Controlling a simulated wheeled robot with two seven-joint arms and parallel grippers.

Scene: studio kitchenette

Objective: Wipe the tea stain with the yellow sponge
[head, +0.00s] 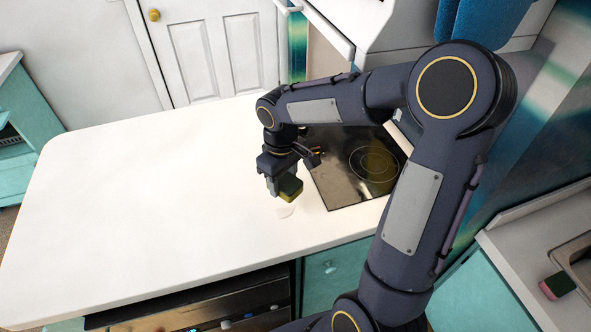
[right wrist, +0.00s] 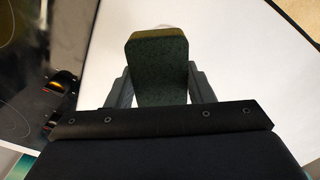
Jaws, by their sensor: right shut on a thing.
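My right gripper (head: 277,188) is shut on the yellow sponge (head: 290,188), which has a dark green scouring side. In the right wrist view the sponge (right wrist: 158,75) stands between the two fingers, with its green face toward the camera and a yellow edge at the far end. The tea stain (head: 286,211) is a faint pale patch on the white counter just below and in front of the sponge. In the right wrist view only a small pale bit shows past the sponge. I cannot tell whether the sponge touches the counter. My left gripper is not in view.
A black cooktop (head: 350,165) lies right of the gripper, partly behind my arm. The white counter (head: 150,200) is clear on the left. A pink and green sponge (head: 557,286) lies by the sink at the far right.

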